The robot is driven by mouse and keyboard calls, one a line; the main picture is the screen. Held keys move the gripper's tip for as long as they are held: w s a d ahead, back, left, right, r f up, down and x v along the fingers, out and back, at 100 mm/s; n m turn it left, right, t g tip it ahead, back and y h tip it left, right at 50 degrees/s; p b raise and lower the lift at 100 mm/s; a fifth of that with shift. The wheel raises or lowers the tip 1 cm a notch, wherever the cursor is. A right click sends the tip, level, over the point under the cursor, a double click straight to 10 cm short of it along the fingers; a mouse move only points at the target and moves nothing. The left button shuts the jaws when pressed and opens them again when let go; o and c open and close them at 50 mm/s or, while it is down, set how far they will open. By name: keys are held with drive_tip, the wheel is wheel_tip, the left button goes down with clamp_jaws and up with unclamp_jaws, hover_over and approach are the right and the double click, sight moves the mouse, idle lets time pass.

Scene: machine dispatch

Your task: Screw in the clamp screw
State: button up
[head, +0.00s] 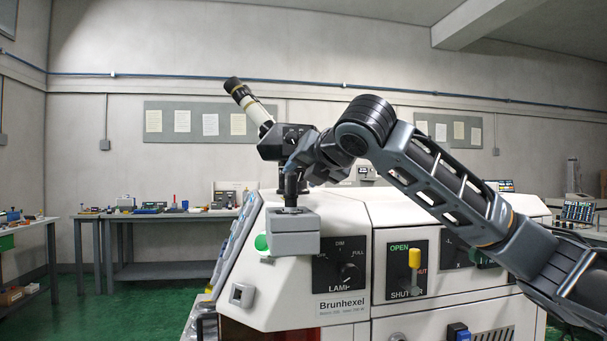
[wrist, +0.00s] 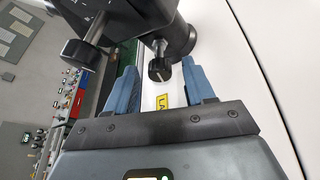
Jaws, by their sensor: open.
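The clamp screw (wrist: 159,68) shows in the wrist view as a black knob on a bright metal shank, sticking out of a black round holder (wrist: 180,38). My gripper (wrist: 160,56) is open, with one blue finger on each side of the knob. Gaps show between the knob and both fingers. In the head view the screw cannot be made out. There, the end of my arm is beside a black viewer with a white tube (head: 250,105), above a grey block (head: 293,240) on the machine's front left corner.
The white Brunhexel machine (head: 345,285) carries a lamp dial (head: 342,268) and a yellow shutter lever (head: 414,268). Another black knob (wrist: 79,53) on a metal shaft stands left of the fingers in the wrist view. A cluttered bench (head: 150,215) stands behind; green floor is clear at left.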

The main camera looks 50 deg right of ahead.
drive_tip(key=b+v, duration=0.1)
drive_tip(key=v, duration=0.6)
drive_tip(key=shift+s, duration=0.1)
drive_tip(key=shift+d, duration=0.15)
